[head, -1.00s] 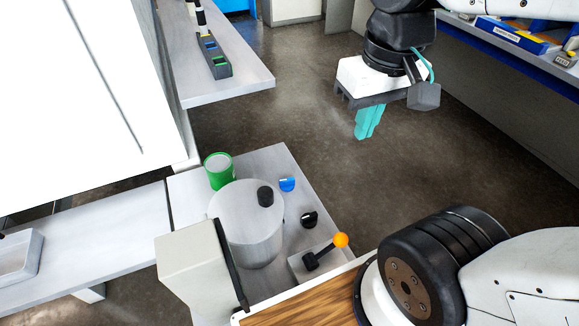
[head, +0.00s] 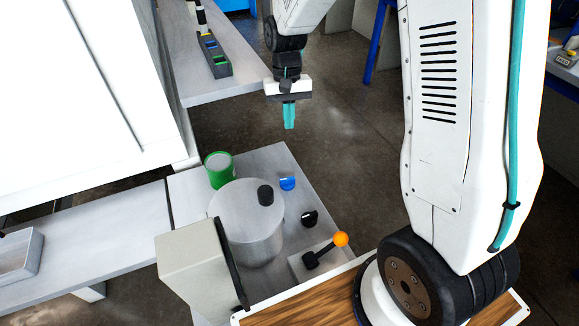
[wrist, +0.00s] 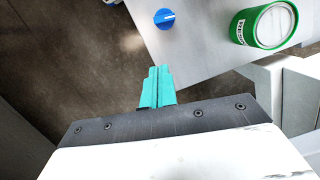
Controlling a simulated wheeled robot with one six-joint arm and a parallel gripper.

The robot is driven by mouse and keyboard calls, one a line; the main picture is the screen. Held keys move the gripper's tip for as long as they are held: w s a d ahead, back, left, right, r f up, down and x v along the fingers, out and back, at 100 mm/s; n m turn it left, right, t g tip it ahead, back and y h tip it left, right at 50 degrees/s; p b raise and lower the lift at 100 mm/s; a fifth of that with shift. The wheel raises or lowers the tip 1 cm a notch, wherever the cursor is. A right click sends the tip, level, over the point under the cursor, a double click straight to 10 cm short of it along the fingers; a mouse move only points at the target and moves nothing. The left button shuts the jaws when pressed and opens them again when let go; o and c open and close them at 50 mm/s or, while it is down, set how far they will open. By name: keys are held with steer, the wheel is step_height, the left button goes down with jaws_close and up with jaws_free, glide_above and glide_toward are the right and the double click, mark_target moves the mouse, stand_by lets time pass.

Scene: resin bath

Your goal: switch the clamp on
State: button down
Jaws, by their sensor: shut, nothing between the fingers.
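My gripper (head: 289,122) hangs upright with its teal fingers shut and empty. In the head view it is above the floor, beyond the far corner of the grey bench (head: 269,159). A blue knob with a white mark (head: 287,184) is on this bench, below my gripper in the picture. The knob also shows in the wrist view (wrist: 164,19), ahead of my fingertips and apart from them. A black knob (head: 309,219) sits nearer, and then a lever with an orange ball (head: 340,240) on a grey base. I see no label telling which control is the clamp's.
A grey cylindrical vessel (head: 250,238) with a black cap stands beside the knobs, a green can (head: 219,172) behind it. A beige box (head: 195,262) stands at the front left. Another bench (head: 225,90) holds a switch strip. A white cabinet (head: 85,90) fills the left.

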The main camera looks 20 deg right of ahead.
mark_target(287, 182)
steer(key=f, duration=0.1)
steer(key=w+f, duration=0.2)
steer(key=f, duration=0.1)
steer(key=shift+f, duration=0.1)
steer(key=shift+s, duration=0.1)
steer(key=x, duration=1)
steer(key=shift+s+a+f, duration=0.1)
steer(key=shift+s+f, duration=0.05)
steer(key=shift+s, duration=0.05)
steer(key=s, duration=0.2)
steer(key=shift+s+a+r, duration=0.25)
steer(key=shift+a, duration=0.05)
steer(key=shift+s+a, duration=0.2)
steer(key=shift+s, duration=0.4)
